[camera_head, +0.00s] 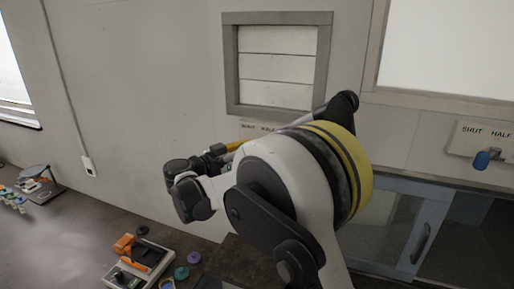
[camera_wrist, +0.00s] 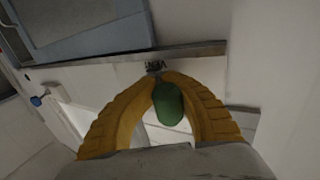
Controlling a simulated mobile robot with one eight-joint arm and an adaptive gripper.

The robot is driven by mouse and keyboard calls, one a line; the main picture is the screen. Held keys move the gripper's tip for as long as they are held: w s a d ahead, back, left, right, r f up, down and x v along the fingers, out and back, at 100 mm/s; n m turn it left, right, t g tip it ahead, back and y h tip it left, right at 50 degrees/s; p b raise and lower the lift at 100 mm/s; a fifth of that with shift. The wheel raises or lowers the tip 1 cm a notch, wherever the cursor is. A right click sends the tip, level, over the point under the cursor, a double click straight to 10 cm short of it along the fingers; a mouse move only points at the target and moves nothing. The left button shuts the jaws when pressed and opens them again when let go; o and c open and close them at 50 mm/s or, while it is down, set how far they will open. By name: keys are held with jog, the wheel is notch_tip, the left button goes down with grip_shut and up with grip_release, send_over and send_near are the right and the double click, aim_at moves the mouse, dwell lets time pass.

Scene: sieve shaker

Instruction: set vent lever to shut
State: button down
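The vent (camera_head: 277,66) is a grey-framed opening on the back wall with pale, flat-looking slats. A label strip (camera_head: 250,127) below it reads "SHUT HALF"; my arm covers the rest. The vent lever's green knob (camera_wrist: 169,104) shows in the wrist view, below a small, upside-down label on the wall. My gripper (camera_wrist: 160,80) has its two yellow fingers closed in around the knob, one on each side, seemingly touching it. In the head view, a yellow finger (camera_head: 235,146) shows beside my arm, which hides the lever. The lever's exact position on its scale cannot be read.
A second label plate (camera_head: 485,138) with a blue knob (camera_head: 482,160) is at the right; the blue knob also shows in the wrist view (camera_wrist: 37,100). A blue-framed cabinet (camera_head: 405,235) stands below it. An orange-and-white device (camera_head: 140,262) and coloured discs lie on the bench.

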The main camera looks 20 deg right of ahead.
jog(key=c, duration=1.5)
grip_release()
jog(key=shift+w+a, duration=0.15)
jog(key=shift+w, duration=0.05)
jog(key=shift+s, duration=0.15)
jog(key=v, duration=1.2)
